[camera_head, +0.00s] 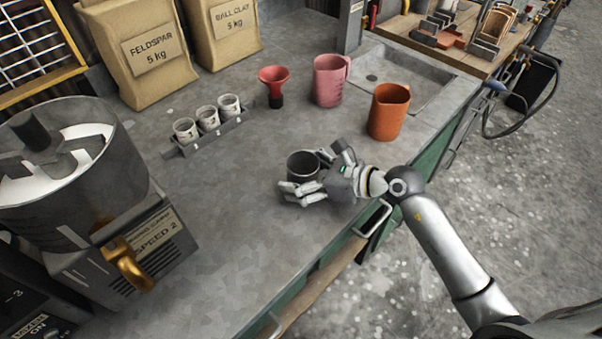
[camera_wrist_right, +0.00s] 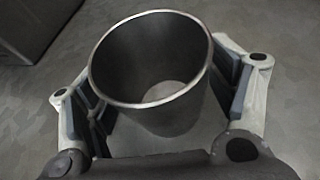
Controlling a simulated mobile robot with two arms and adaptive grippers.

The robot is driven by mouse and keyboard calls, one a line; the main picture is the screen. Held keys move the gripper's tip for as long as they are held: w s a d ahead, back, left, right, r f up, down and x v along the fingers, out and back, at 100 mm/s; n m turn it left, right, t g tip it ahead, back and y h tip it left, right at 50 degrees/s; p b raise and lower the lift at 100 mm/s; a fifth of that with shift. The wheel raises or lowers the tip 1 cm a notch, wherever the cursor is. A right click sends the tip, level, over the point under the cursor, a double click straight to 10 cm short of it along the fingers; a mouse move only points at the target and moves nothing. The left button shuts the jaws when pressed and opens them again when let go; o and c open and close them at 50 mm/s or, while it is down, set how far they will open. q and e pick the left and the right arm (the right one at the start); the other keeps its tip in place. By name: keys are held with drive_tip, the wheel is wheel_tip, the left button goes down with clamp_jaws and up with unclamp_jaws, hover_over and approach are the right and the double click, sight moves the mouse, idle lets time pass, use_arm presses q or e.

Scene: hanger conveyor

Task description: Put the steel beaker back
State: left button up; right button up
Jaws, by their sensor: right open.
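The steel beaker (camera_head: 303,164) is a dark grey, open-topped metal cup standing upright on the bench. My right gripper (camera_head: 316,172) is around it, partly hiding it in the head view. In the right wrist view the beaker (camera_wrist_right: 150,112) stands between the open fingers of my right gripper (camera_wrist_right: 154,95). A narrow gap shows on the left; whether the right finger touches its wall I cannot tell. The beaker looks empty inside. My left gripper is not in view.
An orange jug (camera_head: 388,112), a pink jug (camera_head: 329,80) and a red funnel (camera_head: 273,82) stand behind the beaker. A rack (camera_head: 215,136) holds three small white cups. A mixer (camera_head: 75,175) stands left. Sacks (camera_head: 140,50) are at the back. The bench's front middle is clear.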

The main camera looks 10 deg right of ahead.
drive_tip(key=shift+r, duration=0.1)
drive_tip(key=shift+s+d+r, duration=0.1)
drive_tip(key=shift+d, duration=0.05)
drive_tip(key=b+v, duration=0.1)
drive_tip(key=v, duration=0.9)
drive_tip(key=shift+s+d+b, duration=0.1)
drive_tip(key=shift+d+b, duration=0.1)
drive_tip(key=shift+b, duration=0.15)
drive_tip(key=shift+s+d+r, duration=0.35)
drive_tip(key=shift+d+r, duration=0.05)
